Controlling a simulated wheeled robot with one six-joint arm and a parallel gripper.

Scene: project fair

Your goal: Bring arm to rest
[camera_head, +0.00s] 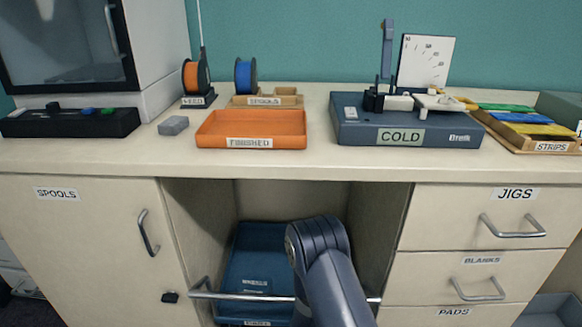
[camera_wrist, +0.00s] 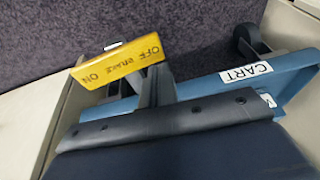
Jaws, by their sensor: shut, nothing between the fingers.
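My arm (camera_head: 325,268) shows in the head view as a dark, bent limb in front of the open bay under the counter. Its lower end runs out of the bottom of the picture. My gripper's fingers cannot be made out in either view. The wrist view looks down on a blue cart (camera_wrist: 205,85) labelled CART. A yellow brake plate (camera_wrist: 120,62) marked OFF BRAKE ON stands on a grey stem beside it. A dark strip with bolts (camera_wrist: 170,118) crosses the lower part of that view.
A metal bar (camera_head: 240,297) crosses the bay, with a blue bin (camera_head: 262,250) behind it. Drawer handles (camera_head: 513,228) jut out at right, a door handle (camera_head: 148,233) at left. The counter holds an orange tray (camera_head: 250,128), a COLD printer base (camera_head: 400,137) and a STRIPS tray (camera_head: 548,147).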

